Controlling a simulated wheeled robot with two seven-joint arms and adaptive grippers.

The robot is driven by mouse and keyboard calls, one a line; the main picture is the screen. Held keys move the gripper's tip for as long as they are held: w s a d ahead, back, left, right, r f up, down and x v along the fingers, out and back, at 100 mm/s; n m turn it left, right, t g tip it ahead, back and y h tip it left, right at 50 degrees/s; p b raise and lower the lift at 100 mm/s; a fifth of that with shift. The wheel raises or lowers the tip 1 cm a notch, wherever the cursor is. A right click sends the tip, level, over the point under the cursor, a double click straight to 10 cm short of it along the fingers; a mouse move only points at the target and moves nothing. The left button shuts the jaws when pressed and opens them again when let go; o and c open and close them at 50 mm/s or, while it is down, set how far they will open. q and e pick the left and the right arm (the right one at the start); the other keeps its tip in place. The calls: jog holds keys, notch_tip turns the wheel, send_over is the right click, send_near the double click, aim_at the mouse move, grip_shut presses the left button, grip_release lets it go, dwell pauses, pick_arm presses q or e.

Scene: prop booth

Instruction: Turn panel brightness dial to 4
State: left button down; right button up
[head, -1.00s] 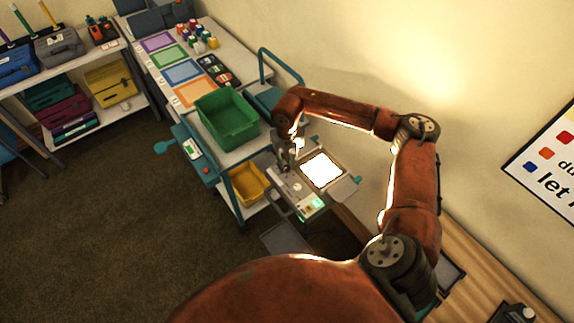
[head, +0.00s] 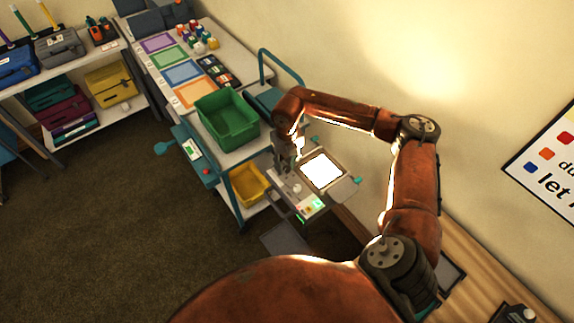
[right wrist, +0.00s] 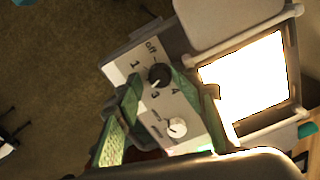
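The panel (right wrist: 196,128) is a pale control strip beside a bright lit screen (right wrist: 245,80). Its black dial (right wrist: 158,76) has the marks off, 1, 3 and 4 around it; the 2 is hidden, apparently behind a finger. A pale mark shows low on the dial, but I cannot tell exactly where it points. A white knob (right wrist: 176,127) sits below it. My right gripper (head: 284,166) is over the panel, its green-padded fingers apart on either side of the black dial. A gap shows at the left finger. My left gripper is not in view.
A green bin (head: 228,122) stands on the trolley left of the panel, with a yellow bin (head: 249,184) lower down. A teal cart handle (head: 281,65) rises behind. The wall is close on the right. Open carpet (head: 130,240) lies to the left.

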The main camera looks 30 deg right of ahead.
aim_at(287, 168)
jog(key=shift+r, duration=4)
